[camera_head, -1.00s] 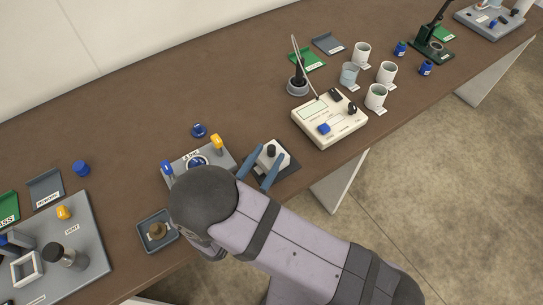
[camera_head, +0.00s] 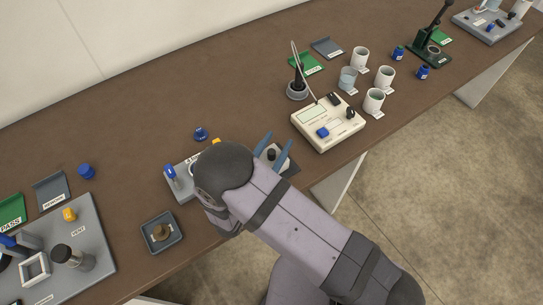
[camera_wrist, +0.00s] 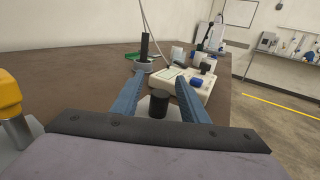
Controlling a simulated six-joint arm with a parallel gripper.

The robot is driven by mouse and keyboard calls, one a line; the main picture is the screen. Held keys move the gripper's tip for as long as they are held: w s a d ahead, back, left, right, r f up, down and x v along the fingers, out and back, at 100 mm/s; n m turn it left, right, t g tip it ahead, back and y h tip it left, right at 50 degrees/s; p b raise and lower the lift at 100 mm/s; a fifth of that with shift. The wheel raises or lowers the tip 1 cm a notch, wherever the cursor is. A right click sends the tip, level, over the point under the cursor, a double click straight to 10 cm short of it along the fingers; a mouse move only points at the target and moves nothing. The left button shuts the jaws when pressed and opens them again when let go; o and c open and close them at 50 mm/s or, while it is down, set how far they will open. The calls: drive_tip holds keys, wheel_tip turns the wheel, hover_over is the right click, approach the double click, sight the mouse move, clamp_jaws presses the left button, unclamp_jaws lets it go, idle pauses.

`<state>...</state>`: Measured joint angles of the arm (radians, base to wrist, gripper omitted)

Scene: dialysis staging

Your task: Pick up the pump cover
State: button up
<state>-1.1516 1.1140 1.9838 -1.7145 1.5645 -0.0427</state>
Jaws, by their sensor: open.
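The pump cover appears to be the pale block with a black knob (camera_head: 271,155) on a dark mat, just right of the grey pump plate. My gripper (camera_head: 279,140) is open, its two blue fingers reaching over the block. In the wrist view, the black knob (camera_wrist: 159,104) stands upright between the fingers of my gripper (camera_wrist: 161,80), with gaps on both sides. A pale surface shows below the knob. My wrist hides part of the block and much of the plate (camera_head: 176,186).
A cream meter (camera_head: 327,125) stands to the right, with a black probe stand (camera_head: 298,85) behind it and several white cups (camera_head: 374,101) beyond. A yellow knob (camera_wrist: 10,98) is close at left in the wrist view. A small tray (camera_head: 176,241) is at front left.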

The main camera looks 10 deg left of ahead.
drive_tip(key=shift+w+d, duration=0.15)
drive_tip(key=shift+w, duration=0.4)
clamp_jaws()
drive_tip(key=shift+r, duration=0.15)
